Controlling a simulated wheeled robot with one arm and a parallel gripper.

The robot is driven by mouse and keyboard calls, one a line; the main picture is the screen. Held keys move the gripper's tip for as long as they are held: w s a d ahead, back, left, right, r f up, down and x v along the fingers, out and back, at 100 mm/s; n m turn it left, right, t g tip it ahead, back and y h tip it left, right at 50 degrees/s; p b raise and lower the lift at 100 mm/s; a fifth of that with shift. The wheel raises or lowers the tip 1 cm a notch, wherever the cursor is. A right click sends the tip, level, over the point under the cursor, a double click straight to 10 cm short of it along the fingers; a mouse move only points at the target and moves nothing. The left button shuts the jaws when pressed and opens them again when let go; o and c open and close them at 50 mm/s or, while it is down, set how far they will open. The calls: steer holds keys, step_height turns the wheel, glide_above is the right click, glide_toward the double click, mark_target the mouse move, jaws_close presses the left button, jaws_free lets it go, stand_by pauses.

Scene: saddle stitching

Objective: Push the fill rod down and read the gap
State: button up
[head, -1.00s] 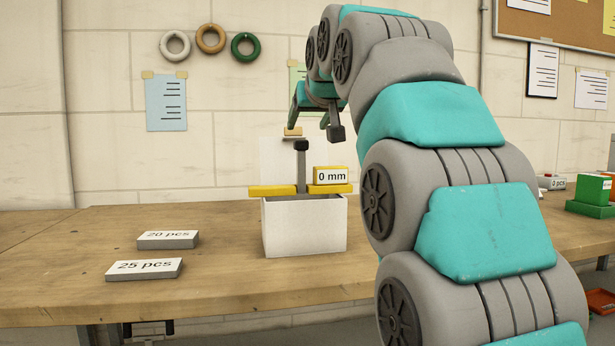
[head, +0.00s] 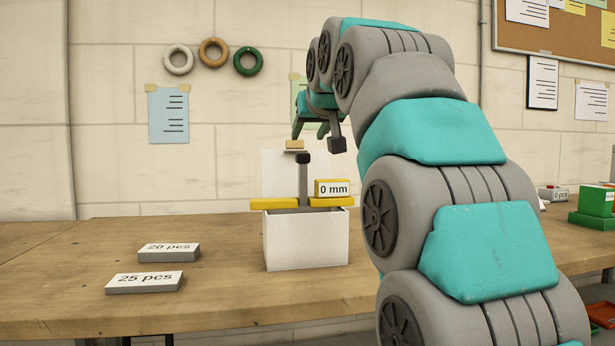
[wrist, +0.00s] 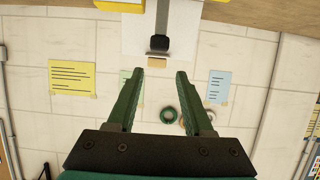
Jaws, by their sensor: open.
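The dark fill rod (head: 303,183) stands upright in the white box (head: 308,241) on the bench. Its square black head shows in the wrist view (wrist: 159,43). A yellow crossbar (head: 276,204) lies across the box top on both sides of the rod. A yellow-framed tag reading "0 mm" (head: 333,188) sits on the bar's right part. My gripper (head: 318,133) is open and empty, above and apart from the rod head. In the wrist view my gripper (wrist: 157,72) has its fingers spread with nothing between them. The box's inside is hidden.
Grey blocks marked "20 pcs" (head: 168,252) and "25 pcs" (head: 144,283) lie left of the box on the wooden bench (head: 60,270). A small tan block (head: 294,145) shows behind the rod at a white panel (head: 280,175). Green boxes (head: 596,203) stand far right.

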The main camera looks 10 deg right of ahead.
steer(key=shift+t, duration=0.7)
steer(key=s+r+b, duration=0.1)
steer(key=s+a+r+b, duration=0.1)
steer(key=r, duration=0.1)
steer(key=shift+s+r+b, duration=0.15)
steer(key=shift+s+b, duration=0.15)
steer(key=shift+s, duration=0.05)
steer(key=c, duration=0.6)
steer(key=shift+s+d+r, duration=0.15)
steer(key=shift+s+d, duration=0.05)
steer(key=shift+s, duration=0.05)
steer(key=shift+c, duration=0.6)
steer(key=shift+s+d+r+b, duration=0.2)
steer(key=shift+d+b, duration=0.1)
steer(key=shift+d, duration=0.05)
jaws_close()
steer(key=w+f+b, duration=0.1)
steer(key=w+f, duration=0.5)
steer(key=w, duration=0.3)
steer(key=shift+w+f, duration=0.15)
steer(key=shift+w, duration=0.15)
steer(key=shift+f, duration=0.1)
